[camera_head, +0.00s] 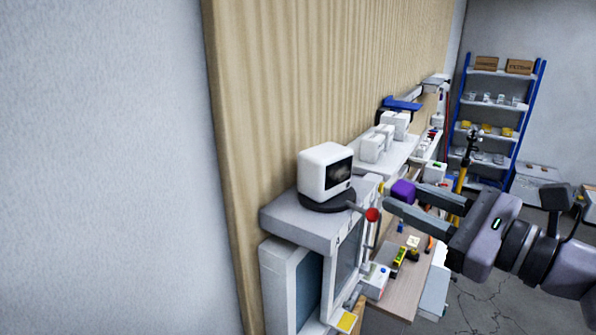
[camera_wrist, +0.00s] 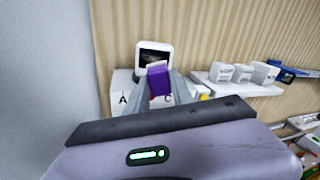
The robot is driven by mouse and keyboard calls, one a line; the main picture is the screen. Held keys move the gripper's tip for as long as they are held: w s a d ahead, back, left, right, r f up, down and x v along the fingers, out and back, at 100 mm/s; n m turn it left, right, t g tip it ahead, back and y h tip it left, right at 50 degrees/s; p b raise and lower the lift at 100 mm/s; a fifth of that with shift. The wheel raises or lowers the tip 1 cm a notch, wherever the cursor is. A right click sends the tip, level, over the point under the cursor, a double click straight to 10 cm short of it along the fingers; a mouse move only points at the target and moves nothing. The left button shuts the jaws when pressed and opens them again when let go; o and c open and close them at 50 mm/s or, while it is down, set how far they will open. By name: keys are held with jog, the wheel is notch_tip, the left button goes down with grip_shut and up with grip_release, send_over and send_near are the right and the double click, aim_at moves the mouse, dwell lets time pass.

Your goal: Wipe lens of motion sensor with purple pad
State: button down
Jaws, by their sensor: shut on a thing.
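The motion sensor (camera_head: 325,170) is a white rounded box with a dark lens face (camera_head: 339,174). It stands on a dark round base on top of a grey cabinet (camera_head: 290,222). My gripper (camera_head: 393,195) is shut on the purple pad (camera_head: 403,190) and holds it in the air to the right of the sensor, apart from it in the head view. In the wrist view the pad (camera_wrist: 158,79) is between the fingers and covers the lower right part of the sensor's dark face (camera_wrist: 153,58). The sensor's back is hidden.
A lever with a red knob (camera_head: 372,215) sticks out beside the sensor's base. A shelf with several white boxes (camera_head: 372,147) runs along the wooden wall behind. A workbench (camera_head: 405,285) with small items lies below. A blue rack (camera_head: 500,110) stands at the back.

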aim_at(344, 173)
jog(key=shift+s+d, duration=0.15)
jog(key=shift+s, duration=0.1)
dwell(0.3)
jog(key=shift+p+x, duration=0.6)
jog(key=shift+x, duration=2.95)
jog(key=shift+x, duration=1)
